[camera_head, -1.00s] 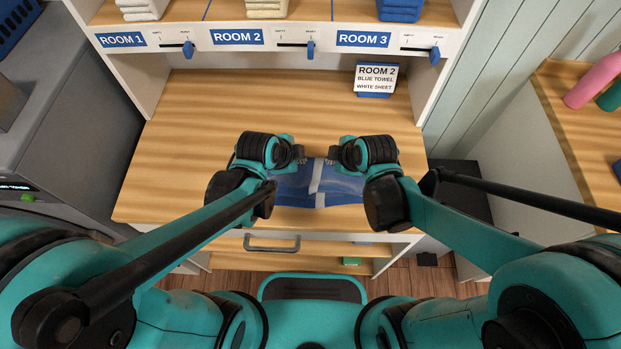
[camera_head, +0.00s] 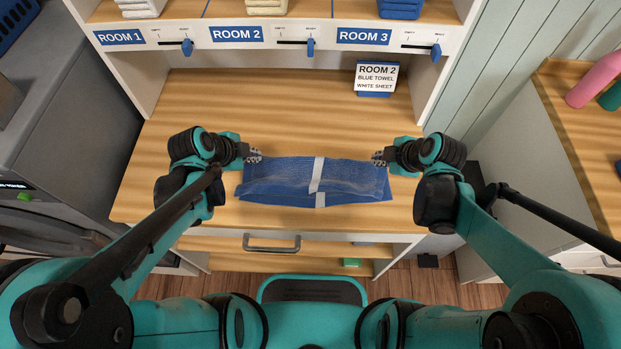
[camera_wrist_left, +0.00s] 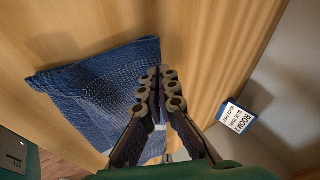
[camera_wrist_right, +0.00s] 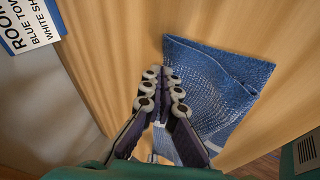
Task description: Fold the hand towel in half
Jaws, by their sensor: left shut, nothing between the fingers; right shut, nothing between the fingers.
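The blue hand towel (camera_head: 270,183) lies on the wooden worktop as a wide, low strip with a white stripe across its middle. It looks doubled over, with a lower layer showing along the front edge. My left gripper (camera_head: 254,156) is shut and empty at the towel's back left corner. My right gripper (camera_head: 378,157) is shut and empty at its back right corner. The towel also shows in the left wrist view (camera_wrist_left: 95,95) and the right wrist view (camera_wrist_right: 215,90), close to the shut fingers; whether they touch it I cannot tell.
A card (camera_head: 376,78) reading ROOM 2, blue towel, white sheet stands at the back right of the worktop (camera_head: 250,110). Above it is a shelf with folded towels and sliders labelled ROOM 1 to 3. The worktop behind the towel is clear.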

